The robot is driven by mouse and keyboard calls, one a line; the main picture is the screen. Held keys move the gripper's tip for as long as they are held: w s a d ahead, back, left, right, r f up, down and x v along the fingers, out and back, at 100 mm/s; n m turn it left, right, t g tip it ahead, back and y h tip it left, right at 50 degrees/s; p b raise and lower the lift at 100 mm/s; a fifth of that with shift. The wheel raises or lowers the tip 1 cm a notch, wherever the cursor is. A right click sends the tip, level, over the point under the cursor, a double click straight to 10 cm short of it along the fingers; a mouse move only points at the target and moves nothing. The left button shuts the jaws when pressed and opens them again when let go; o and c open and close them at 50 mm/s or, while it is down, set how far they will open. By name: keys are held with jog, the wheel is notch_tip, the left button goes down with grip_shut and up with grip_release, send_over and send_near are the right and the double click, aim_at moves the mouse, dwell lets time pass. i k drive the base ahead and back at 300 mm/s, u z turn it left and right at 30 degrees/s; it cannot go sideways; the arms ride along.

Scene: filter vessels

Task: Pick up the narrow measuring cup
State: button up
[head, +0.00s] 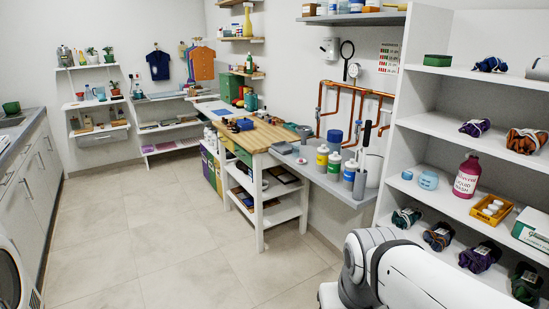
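I cannot pick out the narrow measuring cup with certainty. A light blue, see-through cup-like vessel (428,180) stands on the middle shelf of the white rack at the right. White and grey links of my arm fill the lower right, in front of the rack's lower part. My gripper is not visible in the head view.
A pink liquid wash bottle (467,177) and a yellow tray (492,209) share that shelf. A grey wall shelf (335,184) holds several bottles. A wooden-topped bench (262,135) stands beyond. The tiled floor (180,235) at the left is clear.

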aim_at(296, 150)
jog(key=u, duration=0.05)
jog(key=k, duration=0.5)
jog(key=z, duration=0.2)
jog(key=i, duration=1.15)
jog(key=u, duration=0.25)
jog(key=i, duration=2.15)
jog(key=u, duration=0.2)
